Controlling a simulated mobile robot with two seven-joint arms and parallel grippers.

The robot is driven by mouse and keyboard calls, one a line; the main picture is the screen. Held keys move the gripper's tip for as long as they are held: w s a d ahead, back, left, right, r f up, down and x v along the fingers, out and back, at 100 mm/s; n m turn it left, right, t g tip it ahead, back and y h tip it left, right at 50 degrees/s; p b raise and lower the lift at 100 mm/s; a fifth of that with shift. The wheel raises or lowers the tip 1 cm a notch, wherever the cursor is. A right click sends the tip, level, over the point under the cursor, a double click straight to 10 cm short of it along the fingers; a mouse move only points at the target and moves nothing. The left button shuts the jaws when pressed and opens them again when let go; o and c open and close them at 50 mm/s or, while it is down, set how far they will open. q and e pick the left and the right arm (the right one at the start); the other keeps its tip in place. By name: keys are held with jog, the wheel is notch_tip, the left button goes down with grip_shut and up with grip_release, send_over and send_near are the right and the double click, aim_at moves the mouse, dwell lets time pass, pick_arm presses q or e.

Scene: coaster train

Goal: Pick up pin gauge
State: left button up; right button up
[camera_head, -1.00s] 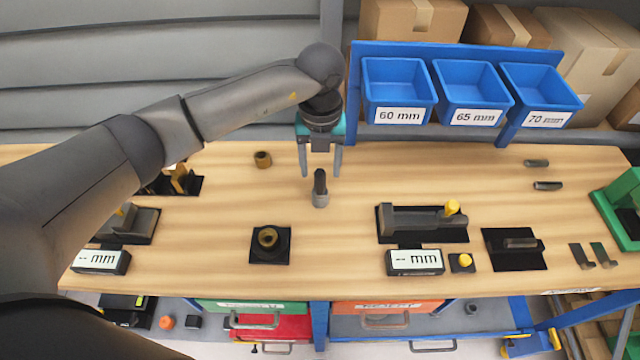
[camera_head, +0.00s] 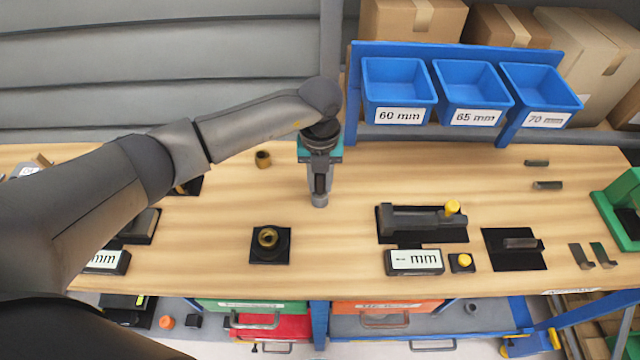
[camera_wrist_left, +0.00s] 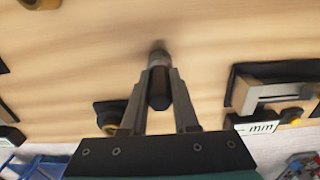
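The pin gauge (camera_head: 320,199) is a small dark pin with a grey lower end. It stands upright on the wooden table, near the middle in the head view. My left gripper (camera_head: 320,188) comes down over it from above, with its fingers closed in on both sides of the pin's upper part. In the left wrist view, the pin gauge (camera_wrist_left: 158,88) fills the gap between the two fingertips, and its far end appears to be on or close to the table. My right gripper is in neither view.
A brass ring on a black block (camera_head: 268,240) and a small brass cylinder (camera_head: 263,159) are left of the pin. A grey gauge device with a yellow knob (camera_head: 420,219) sits to the right. Blue bins (camera_head: 399,90) stand behind. The table around the pin is clear.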

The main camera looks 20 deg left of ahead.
pick_arm(q)
grip_shut()
jog(key=shift+r, duration=0.1)
dwell(0.3)
